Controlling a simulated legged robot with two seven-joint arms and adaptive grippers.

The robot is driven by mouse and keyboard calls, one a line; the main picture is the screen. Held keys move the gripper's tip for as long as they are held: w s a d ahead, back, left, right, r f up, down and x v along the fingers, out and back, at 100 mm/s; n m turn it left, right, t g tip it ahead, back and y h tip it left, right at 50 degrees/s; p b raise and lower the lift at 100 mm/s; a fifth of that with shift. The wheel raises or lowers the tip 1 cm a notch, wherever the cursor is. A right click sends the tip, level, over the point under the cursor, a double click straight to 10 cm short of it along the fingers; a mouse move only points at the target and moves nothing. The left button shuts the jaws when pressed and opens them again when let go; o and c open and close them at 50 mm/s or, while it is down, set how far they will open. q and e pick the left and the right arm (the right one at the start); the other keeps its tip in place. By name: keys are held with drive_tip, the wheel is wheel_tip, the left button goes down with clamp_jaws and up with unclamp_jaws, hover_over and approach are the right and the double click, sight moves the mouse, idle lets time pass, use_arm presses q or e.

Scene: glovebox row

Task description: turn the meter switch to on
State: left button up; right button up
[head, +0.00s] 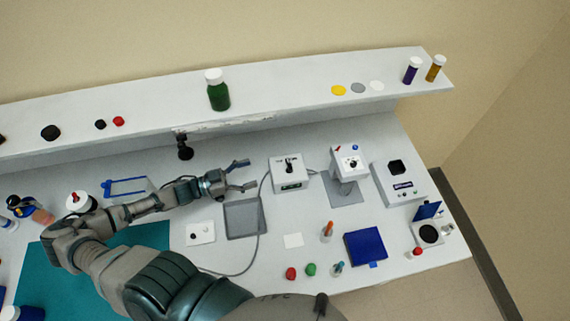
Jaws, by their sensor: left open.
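A white box (289,174) with a dark switch knob (289,164) on top and a small dark display on its front stands at the middle of the bench; it looks like the meter. The knob's setting is too small to read. My left gripper (246,175) is open and empty, just left of this box, with its fingers pointing towards it and apart from it. It is above or beside a grey tray (243,232). My right gripper is not in view.
Right of the box stand a white device (350,160) on a grey pad and a white unit (398,194) with a dark well. A grey cable runs from the box across the bench. A white plate (200,233) with small knobs, a blue box (366,246) and small bottles lie nearer. A shelf runs behind.

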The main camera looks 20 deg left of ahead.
sight(289, 163)
use_arm(q)
drive_tip(key=x, duration=0.4)
drive_tip(key=b+x, duration=0.1)
drive_tip(key=x, duration=0.6)
drive_tip(key=shift+s+d+r+b, duration=0.15)
drive_tip(key=shift+d+b, duration=0.2)
drive_tip(key=shift+d, duration=0.25)
drive_tip(key=shift+w+d, duration=0.15)
drive_tip(key=shift+w, duration=0.6)
drive_tip(key=shift+d, duration=0.55)
drive_tip(key=shift+c, duration=0.5)
drive_tip(key=shift+d, duration=0.1)
drive_tip(key=c, duration=0.8)
drive_tip(key=shift+c, duration=1.4)
drive_tip(key=shift+w, duration=0.1)
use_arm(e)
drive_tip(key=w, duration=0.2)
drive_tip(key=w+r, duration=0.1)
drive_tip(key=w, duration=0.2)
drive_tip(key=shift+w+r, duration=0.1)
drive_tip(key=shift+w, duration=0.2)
